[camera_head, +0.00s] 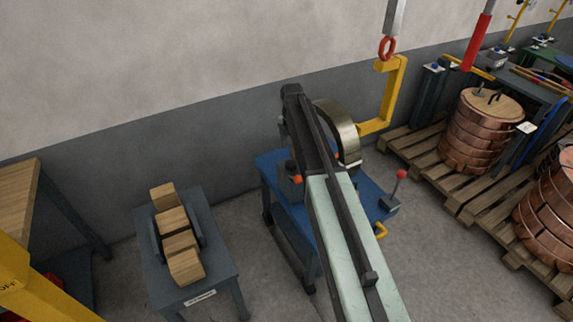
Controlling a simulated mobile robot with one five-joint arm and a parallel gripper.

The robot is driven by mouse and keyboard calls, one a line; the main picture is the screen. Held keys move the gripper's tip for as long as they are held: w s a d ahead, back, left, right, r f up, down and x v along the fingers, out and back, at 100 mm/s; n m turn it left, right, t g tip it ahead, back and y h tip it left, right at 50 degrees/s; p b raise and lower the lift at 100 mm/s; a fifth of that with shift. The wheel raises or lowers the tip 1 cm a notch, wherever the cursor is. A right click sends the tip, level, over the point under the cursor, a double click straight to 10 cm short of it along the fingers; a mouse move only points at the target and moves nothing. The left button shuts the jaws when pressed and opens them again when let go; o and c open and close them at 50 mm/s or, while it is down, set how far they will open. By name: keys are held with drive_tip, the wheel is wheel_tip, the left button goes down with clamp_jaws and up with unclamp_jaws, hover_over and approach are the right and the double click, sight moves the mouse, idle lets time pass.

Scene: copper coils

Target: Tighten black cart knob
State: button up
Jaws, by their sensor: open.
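A blue cart (270,163) stands near the wall at the middle, with a brass-coloured ring-shaped coil (349,140) upright on it. A dark block (290,188) with an orange-red spot is at the cart's left side. At the right end a dark base (389,203) carries a lever with a red ball (401,174). I cannot make out a black knob for certain; my arm covers the cart's middle. My pale and black arm reaches up over the cart. Its fingers cannot be made out.
A yellow C-hook (397,92) hangs just right of the coil. A grey stand (214,282) with wooden blocks (174,221) is at left, beside a wooden-topped bench (18,195). Pallets (401,142) with copper coils (466,138) are at right. Floor shows between stand and cart.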

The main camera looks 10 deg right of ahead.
sight(291, 164)
wheel_tip(291, 164, down, 8)
drive_tip(key=b, duration=0.7)
drive_tip(key=shift+b, duration=0.4)
drive_tip(key=shift+r, duration=0.1)
